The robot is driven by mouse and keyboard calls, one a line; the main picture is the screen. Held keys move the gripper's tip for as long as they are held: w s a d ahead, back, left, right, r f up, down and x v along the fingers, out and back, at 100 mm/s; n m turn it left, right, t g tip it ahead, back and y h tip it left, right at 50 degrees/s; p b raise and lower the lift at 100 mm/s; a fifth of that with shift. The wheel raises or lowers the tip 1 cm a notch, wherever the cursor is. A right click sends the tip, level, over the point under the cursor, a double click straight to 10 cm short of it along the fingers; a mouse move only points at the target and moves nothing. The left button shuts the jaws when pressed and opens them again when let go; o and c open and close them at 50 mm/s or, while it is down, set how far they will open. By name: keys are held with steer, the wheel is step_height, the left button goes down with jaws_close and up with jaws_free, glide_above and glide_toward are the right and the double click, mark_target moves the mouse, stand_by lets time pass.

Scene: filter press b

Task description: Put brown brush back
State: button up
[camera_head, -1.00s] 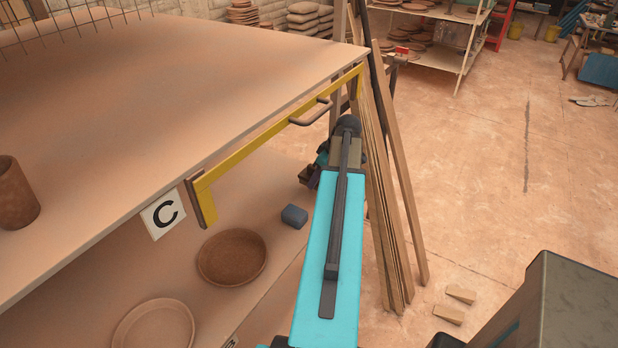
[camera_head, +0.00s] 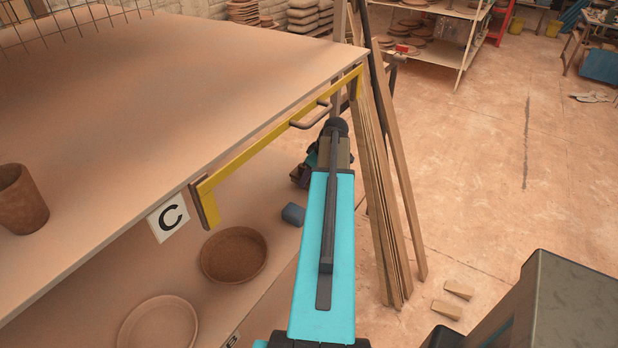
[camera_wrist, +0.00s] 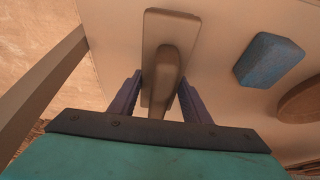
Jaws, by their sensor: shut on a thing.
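The brown brush (camera_wrist: 177,32) has a pale brown block and a raised handle, seen end-on in the wrist view. My gripper (camera_wrist: 160,92) has its two dark purple fingers on either side of the handle, shut on it. Behind the brush is the shelf surface; I cannot tell whether the brush touches it. In the head view my gripper (camera_head: 300,177) is at the lower shelf's right end, below the yellow frame, and the brush is mostly hidden by it and my arm.
A blue-grey block (camera_head: 293,214) lies on the lower shelf (camera_head: 262,190) close to my gripper, with a brown bowl (camera_head: 234,255) nearer. A yellow frame with handle (camera_head: 270,131) hangs under the upper board's edge. Wooden planks (camera_head: 385,200) lean just right of my arm.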

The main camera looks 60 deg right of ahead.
steer(key=shift+f, duration=0.85)
steer(key=shift+f, duration=0.15)
steer(key=o, duration=1)
steer(key=shift+r, duration=0.25)
steer(key=shift+b+v, duration=1)
steer(key=shift+v, duration=2.7)
steer(key=shift+s, duration=0.1)
